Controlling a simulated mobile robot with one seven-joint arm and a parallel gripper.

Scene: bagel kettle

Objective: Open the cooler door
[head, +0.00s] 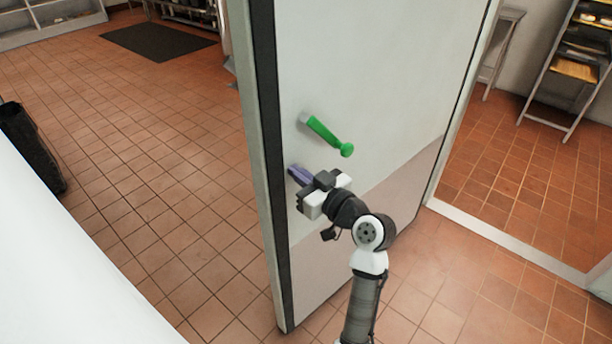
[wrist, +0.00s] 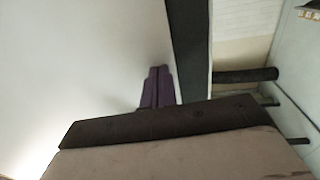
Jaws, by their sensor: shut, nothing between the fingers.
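The cooler door (head: 365,75) is a large pale panel with a dark edge strip, and it stands swung out from its frame. A green handle (head: 326,134) sticks out from the door's face near that edge. My gripper (head: 294,172) is just below the handle, at the door's face close to the dark edge, and apart from the handle. Its purple fingers are together and hold nothing. In the wrist view the purple fingers (wrist: 158,86) show against the pale door face (wrist: 80,60), beside the dark edge strip (wrist: 187,50). The handle is not seen there.
The doorway at the right opens onto a tiled floor (head: 510,170) with a shelf rack (head: 575,70) inside. Open tiled floor (head: 130,150) lies to the left. A dark mat (head: 158,42) lies at the back, and a black bin (head: 30,150) stands at the left edge.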

